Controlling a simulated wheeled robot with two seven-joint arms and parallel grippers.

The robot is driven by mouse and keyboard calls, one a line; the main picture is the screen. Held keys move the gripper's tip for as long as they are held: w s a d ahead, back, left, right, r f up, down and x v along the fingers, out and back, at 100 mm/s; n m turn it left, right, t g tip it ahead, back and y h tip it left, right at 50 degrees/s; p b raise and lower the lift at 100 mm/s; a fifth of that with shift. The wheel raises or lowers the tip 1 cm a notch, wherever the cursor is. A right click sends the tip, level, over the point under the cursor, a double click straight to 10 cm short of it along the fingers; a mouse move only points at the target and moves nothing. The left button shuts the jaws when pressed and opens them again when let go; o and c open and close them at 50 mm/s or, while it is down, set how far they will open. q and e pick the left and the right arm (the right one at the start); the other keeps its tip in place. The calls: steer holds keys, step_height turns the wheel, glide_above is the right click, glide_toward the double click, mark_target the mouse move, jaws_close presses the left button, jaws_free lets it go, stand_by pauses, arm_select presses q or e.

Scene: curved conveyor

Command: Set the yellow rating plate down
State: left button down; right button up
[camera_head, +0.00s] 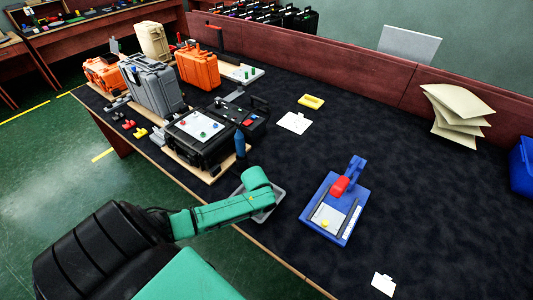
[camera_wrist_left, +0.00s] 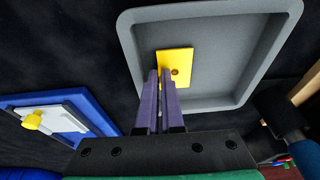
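The yellow rating plate (camera_wrist_left: 181,62) shows in the left wrist view as a small flat piece with a dark round spot. It is over the floor of a shallow grey tray (camera_wrist_left: 274,50); I cannot tell whether it touches the floor. My left gripper (camera_wrist_left: 160,74) has its purple fingers close together at the plate's lower left edge and looks shut on it. In the head view my green left arm hides the plate and most of the tray (camera_head: 270,213). My right gripper is not in view.
A blue fixture (camera_head: 359,198) with a red part and a yellow knob stands right of the tray. White cards (camera_head: 294,122) lie farther back.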

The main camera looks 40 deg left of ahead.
arm_select(q)
steer(key=shift+f, duration=0.2)
steer(key=c, duration=1.3)
jaws_free()
steer(key=shift+c, duration=0.2)
steer(key=shift+r, duration=0.15)
steer(key=p+v, duration=0.1)
steer(key=v, duration=1.1)
